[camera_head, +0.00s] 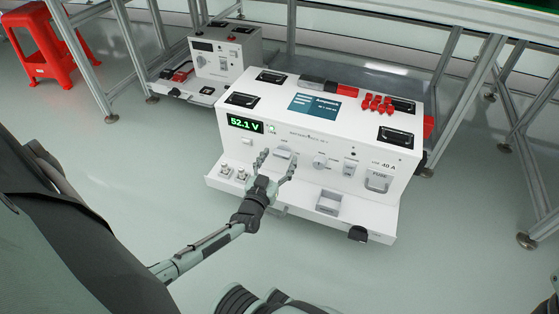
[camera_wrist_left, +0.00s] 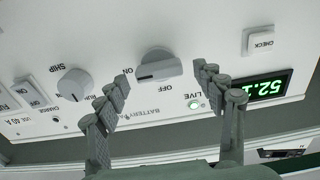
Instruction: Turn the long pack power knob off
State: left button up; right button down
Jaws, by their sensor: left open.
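The long pack (camera_head: 300,112) is a large white box on the floor with a green 52.1 V display. Its power knob (camera_wrist_left: 158,68) is a grey bar-shaped knob between ON and OFF labels, seen upside down in the left wrist view. The bar lies roughly crosswise in that view, one end towards ON. The green LIVE lamp (camera_wrist_left: 194,104) beside it is lit. My left gripper (camera_head: 276,162) is open in front of the panel. In the left wrist view its fingers (camera_wrist_left: 161,78) are spread on either side of the knob, apparently apart from it. My right gripper is not in view.
A ship/run knob (camera_wrist_left: 75,84) and switches sit beside the power knob; a check button (camera_wrist_left: 261,42) is on the other side. A ledge with a small tray (camera_head: 329,203) juts out below. A smaller pack (camera_head: 222,55) and red stool (camera_head: 40,45) stand behind left.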

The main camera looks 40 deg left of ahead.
pick_arm(q)
jog(key=shift+w, duration=0.3)
jog(key=c, duration=1.2)
jog(key=shift+o, duration=0.2)
